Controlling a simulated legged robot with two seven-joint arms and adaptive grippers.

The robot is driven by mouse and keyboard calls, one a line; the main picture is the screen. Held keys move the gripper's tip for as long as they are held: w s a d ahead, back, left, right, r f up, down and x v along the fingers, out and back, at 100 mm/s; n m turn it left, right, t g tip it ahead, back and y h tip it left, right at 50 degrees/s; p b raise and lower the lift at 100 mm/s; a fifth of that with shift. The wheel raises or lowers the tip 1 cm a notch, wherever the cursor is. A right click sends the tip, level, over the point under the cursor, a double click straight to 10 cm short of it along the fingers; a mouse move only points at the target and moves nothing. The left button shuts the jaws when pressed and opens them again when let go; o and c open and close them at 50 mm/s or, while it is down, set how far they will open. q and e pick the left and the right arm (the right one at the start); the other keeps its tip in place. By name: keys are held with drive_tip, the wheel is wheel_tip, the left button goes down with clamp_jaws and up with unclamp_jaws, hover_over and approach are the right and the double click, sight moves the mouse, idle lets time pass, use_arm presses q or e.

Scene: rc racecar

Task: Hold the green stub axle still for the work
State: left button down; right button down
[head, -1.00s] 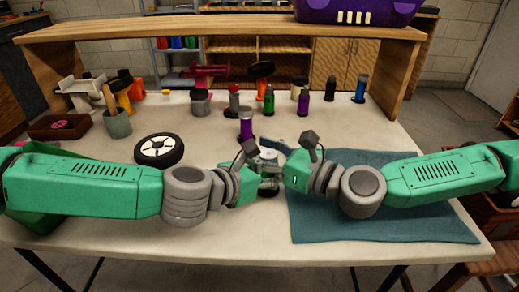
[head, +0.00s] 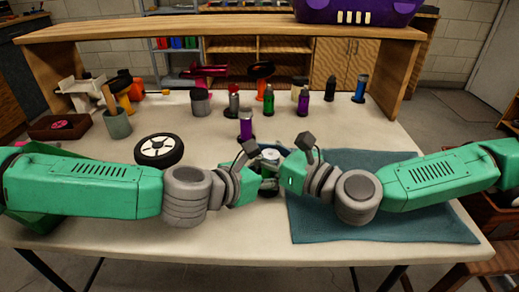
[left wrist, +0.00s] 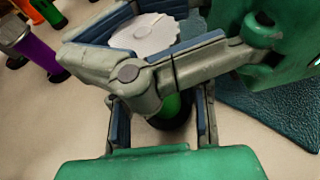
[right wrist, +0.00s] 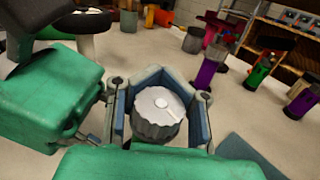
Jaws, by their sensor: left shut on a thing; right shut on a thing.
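The green stub axle (left wrist: 171,108) stands upright in the left wrist view, dark at its foot, partly hidden by a gripper finger crossing above it. My left gripper (left wrist: 163,122) is shut around it, one pad on each side. My right gripper (right wrist: 160,108) is shut on a round grey ribbed cap (right wrist: 156,116) directly above the axle. The cap also shows in the head view (head: 270,154), between the two grippers. Whether cap and axle are joined or touching is hidden by the fingers.
A black tyre with a white hub (head: 159,150) lies left of the grippers. A purple bottle (head: 246,126) stands close behind them, with several more bottles farther back. A teal mat (head: 430,225) lies under my right arm. The table front is clear.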

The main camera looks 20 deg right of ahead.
drive_tip(key=shift+d+f+m+t+h, duration=0.2)
drive_tip(key=shift+m+t+h, duration=0.55)
drive_tip(key=shift+h, duration=0.6)
drive_tip(key=shift+d+f+m+t+h, duration=0.15)
drive_tip(key=shift+m+t+h, duration=0.3)
drive_tip(key=shift+m+h, duration=0.75)
drive_tip(key=shift+r, duration=0.1)
drive_tip(key=c, duration=1.3)
unclamp_jaws()
drive_tip(key=shift+o, duration=0.2)
drive_tip(key=shift+w, duration=0.1)
drive_tip(key=shift+r, duration=0.1)
wheel_tip(320, 180, up, 10)
drive_tip(key=shift+n, duration=0.25)
